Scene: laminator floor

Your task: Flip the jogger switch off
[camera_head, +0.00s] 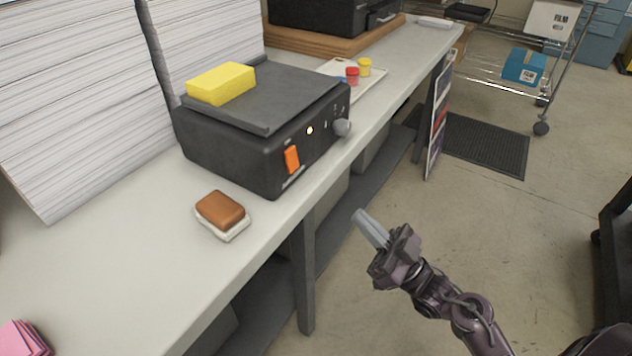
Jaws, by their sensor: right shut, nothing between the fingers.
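The jogger is a black box (230,153) with a dark flat top, standing on the grey-white bench. Its orange rocker switch (292,159) is on the front face, near a small glowing light (310,130) and a grey knob (342,127). Which way the switch is tipped is too small to tell. My right gripper (361,220) is shut and empty. In the picture it is below and to the right of the switch, in front of the bench edge and apart from the jogger. My left gripper is not in view.
A yellow block (221,83) lies on the jogger. A brown-and-white block (221,214) sits on the bench in front of it. Tall paper stacks (75,95) stand behind. A tray with red and yellow pots (352,76) is farther along. Floor before the bench is clear.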

